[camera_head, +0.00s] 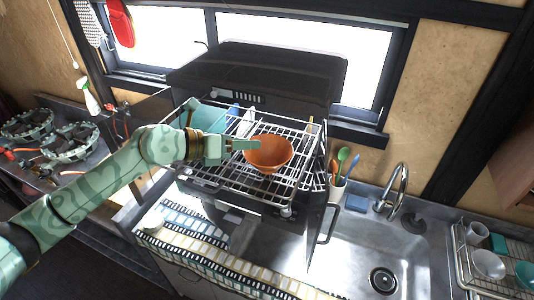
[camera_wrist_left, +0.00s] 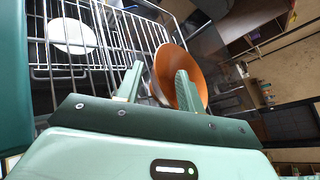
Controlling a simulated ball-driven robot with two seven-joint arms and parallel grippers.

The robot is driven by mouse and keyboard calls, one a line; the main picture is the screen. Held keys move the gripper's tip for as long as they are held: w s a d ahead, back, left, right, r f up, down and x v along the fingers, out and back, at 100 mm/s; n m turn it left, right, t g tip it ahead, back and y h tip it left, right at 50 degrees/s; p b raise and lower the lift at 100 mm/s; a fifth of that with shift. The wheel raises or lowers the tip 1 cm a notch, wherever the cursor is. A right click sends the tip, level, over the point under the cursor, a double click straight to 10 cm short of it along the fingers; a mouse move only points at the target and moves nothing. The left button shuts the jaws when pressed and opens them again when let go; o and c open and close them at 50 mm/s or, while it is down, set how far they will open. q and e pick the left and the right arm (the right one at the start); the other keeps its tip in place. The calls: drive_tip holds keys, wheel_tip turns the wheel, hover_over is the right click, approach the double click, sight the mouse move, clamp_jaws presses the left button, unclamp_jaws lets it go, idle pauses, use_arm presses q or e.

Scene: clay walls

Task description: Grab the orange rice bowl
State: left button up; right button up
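The orange rice bowl (camera_head: 270,155) sits upright on the wire rack in the head view. My left gripper (camera_head: 256,144) is at the bowl's left rim. In the left wrist view the orange bowl (camera_wrist_left: 180,58) lies just beyond my left gripper (camera_wrist_left: 157,74). Its two fingers are spread apart. The right finger overlaps the bowl's inside and the left finger is outside the rim, with the bowl's near wall between them. I cannot tell whether either finger touches it. My right gripper is not in view.
The wire rack (camera_head: 225,176) also holds a teal container (camera_head: 203,117) and a white dish (camera_wrist_left: 72,36). A cup of utensils (camera_head: 338,188) and a metal sink (camera_head: 355,262) are to the right. A dark raised panel (camera_head: 262,75) stands behind the rack.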

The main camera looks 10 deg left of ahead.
sight(268, 158)
use_arm(q)
drive_tip(key=x, duration=0.3)
drive_tip(key=shift+w+d+f+p, duration=0.1)
drive_tip(key=shift+w+d+p, duration=0.15)
drive_tip(key=shift+w+p, duration=0.1)
drive_tip(key=shift+s+a, duration=0.15)
drive_tip(key=c, duration=0.3)
clamp_jaws()
